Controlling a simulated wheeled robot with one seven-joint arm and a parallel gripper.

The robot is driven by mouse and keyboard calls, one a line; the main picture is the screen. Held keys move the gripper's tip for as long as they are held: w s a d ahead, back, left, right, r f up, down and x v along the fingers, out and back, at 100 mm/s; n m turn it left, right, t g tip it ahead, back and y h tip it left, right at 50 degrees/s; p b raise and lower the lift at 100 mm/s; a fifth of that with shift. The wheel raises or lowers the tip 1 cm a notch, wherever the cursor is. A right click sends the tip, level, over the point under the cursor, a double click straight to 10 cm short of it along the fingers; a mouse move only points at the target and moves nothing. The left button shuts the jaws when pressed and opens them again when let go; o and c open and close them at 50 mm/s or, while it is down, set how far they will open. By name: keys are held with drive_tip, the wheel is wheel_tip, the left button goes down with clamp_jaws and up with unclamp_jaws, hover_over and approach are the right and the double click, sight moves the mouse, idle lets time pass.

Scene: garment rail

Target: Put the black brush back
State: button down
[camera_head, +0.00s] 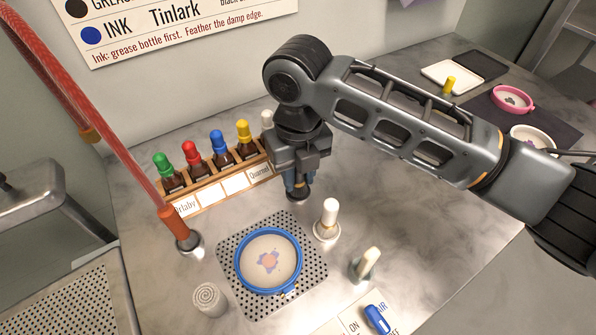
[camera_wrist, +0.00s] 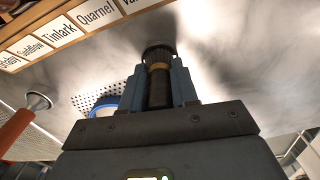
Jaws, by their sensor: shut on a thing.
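My gripper (camera_head: 298,187) points down over the worktop, just in front of the right end of the bottle rack. In the wrist view my gripper (camera_wrist: 158,90) is shut on the black brush (camera_wrist: 158,72), a dark stem with a gold band and a dark round end. The brush's lower end (camera_head: 298,195) shows just under the fingers in the head view. I cannot tell whether it touches the worktop. The upper part of the brush is hidden between the fingers.
The wooden rack (camera_head: 217,192) holds several bottles behind. A blue-rimmed dish (camera_head: 268,262) sits on a perforated mat (camera_head: 230,244). Two pale upright pieces (camera_head: 329,211) (camera_head: 368,262) stand right of it.

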drive_tip(key=shift+f, duration=0.1)
drive_tip(key=c, duration=0.8)
unclamp_jaws()
drive_tip(key=shift+o, duration=0.4)
drive_tip(key=shift+o, duration=1.3)
drive_tip(key=shift+r+p, duration=2.65)
drive_tip(key=shift+r, duration=1.15)
